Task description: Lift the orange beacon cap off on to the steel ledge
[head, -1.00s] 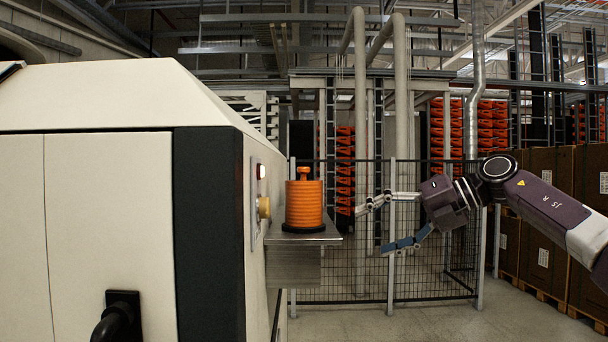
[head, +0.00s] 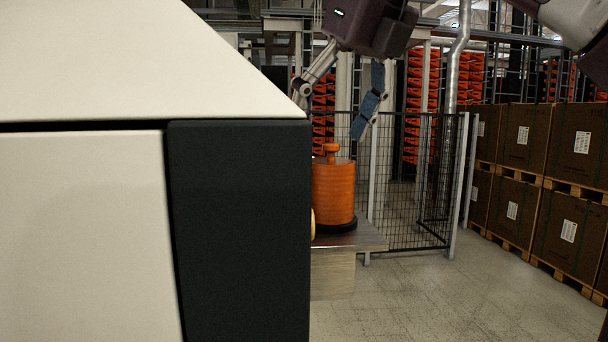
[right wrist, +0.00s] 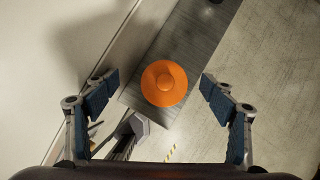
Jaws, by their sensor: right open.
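The orange beacon cap (head: 334,190) is a ribbed cylinder with a small knob on top. It stands upright on a dark round base on the steel ledge (head: 362,238). My right gripper (head: 332,116) points down above the cap, open and empty. In the right wrist view the cap (right wrist: 164,84) appears from above, between the spread fingers (right wrist: 160,83) and touching neither. The ledge (right wrist: 200,38) runs diagonally beneath it. My left gripper is not in view.
The pale machine housing (head: 80,230) with a dark corner panel (head: 240,230) fills the left and partly hides the ledge. A mesh fence (head: 415,190) stands behind. Stacked brown boxes (head: 525,140) are at the right, with open floor (head: 450,295) in front.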

